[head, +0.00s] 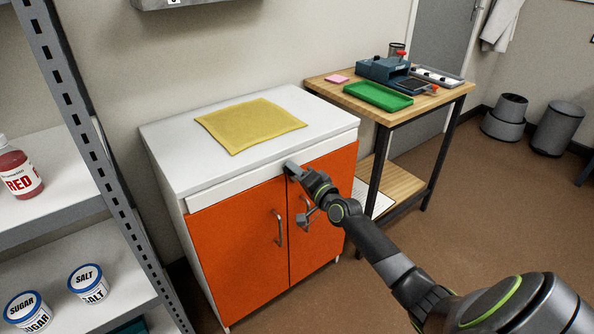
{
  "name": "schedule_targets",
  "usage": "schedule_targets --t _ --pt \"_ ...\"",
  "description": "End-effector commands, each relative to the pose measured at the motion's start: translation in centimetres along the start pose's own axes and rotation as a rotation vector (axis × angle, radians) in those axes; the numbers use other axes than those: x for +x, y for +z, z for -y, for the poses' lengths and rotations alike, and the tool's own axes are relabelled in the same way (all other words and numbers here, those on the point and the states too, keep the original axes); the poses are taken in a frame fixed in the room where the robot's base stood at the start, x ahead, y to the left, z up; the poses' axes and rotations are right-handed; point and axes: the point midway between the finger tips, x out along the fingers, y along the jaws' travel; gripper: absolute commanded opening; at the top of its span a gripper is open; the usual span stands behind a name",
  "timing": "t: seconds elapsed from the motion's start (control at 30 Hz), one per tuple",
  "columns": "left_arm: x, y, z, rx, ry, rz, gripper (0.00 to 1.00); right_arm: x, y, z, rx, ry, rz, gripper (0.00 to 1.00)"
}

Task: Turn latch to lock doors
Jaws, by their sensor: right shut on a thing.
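A white-topped cabinet (165,135) has two orange doors, the left door (235,245) and the right door (335,180), and both look closed. A grey bar handle (278,228) is on the left door. Another grey handle (305,214) is on the right door, partly behind my arm. My right gripper (292,170) is at the top of the seam between the doors, just below the white front strip. It is shut on what appears to be the latch, which the fingers mostly hide, so its angle cannot be told. My left gripper is not in view.
A yellow cloth (250,125) lies on the cabinet top. A wooden table (440,98) with a green tray (378,96) and a blue device (385,70) stands at the right. A metal shelf (75,110) with jars stands close at the left. Brown floor is open at the right.

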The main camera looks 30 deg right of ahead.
Motion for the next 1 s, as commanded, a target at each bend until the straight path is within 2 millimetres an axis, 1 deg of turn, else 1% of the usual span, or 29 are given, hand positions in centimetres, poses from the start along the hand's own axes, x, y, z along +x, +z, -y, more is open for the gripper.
schedule_targets --t 0.2,0.5,0.7,1.0 --pt "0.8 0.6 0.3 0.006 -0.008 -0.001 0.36 0.0 0.0 -0.1 0.192 0.002 0.000 0.00" --pt "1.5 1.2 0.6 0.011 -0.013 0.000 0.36 0.0 0.1 -0.2 0.379 0.002 0.001 0.00" --pt "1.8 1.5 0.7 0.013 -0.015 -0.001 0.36 0.0 0.1 -0.3 0.444 0.003 0.001 0.00" --pt "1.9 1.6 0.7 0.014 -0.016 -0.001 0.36 0.0 0.1 -0.3 0.475 0.002 0.001 0.00"
